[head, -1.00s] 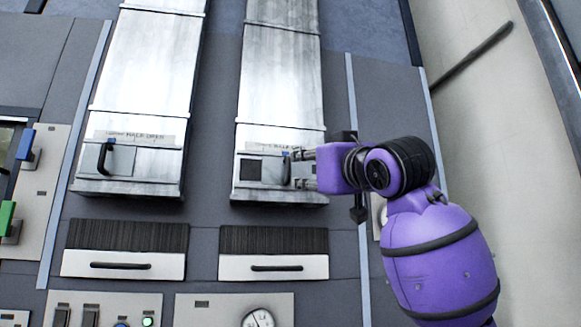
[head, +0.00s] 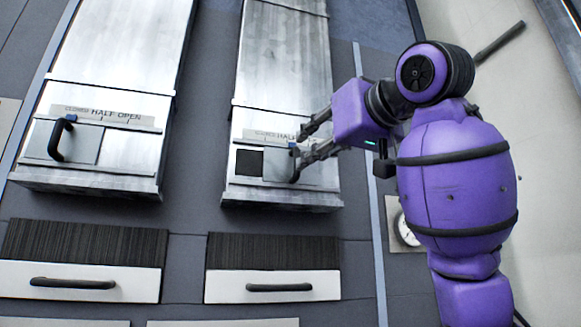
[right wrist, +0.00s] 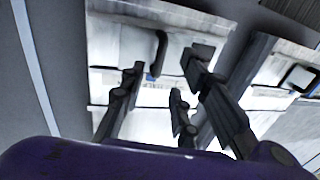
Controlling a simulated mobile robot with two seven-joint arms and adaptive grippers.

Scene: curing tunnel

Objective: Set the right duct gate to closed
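The right duct gate (head: 272,164) is a small grey sliding plate low on the right metal duct. A dark opening (head: 248,163) shows to the left of the plate, so the gate is not fully across. Its dark upright handle (head: 294,162) is at the plate's right side and also shows in the right wrist view (right wrist: 159,50). My right gripper (head: 302,147) is at the handle, with its fingers apart. In the right wrist view the handle appears between the fingertips (right wrist: 162,66); contact is not clear. The label above the plate is partly hidden by a finger. My left gripper is not in view.
The left duct (head: 115,50) has a similar gate plate with a black handle (head: 61,138) and a label reading "CLOSED HALF OPEN". Two white drawer fronts (head: 272,286) with dark handles lie below the ducts. A round gauge (head: 406,230) sits to the right.

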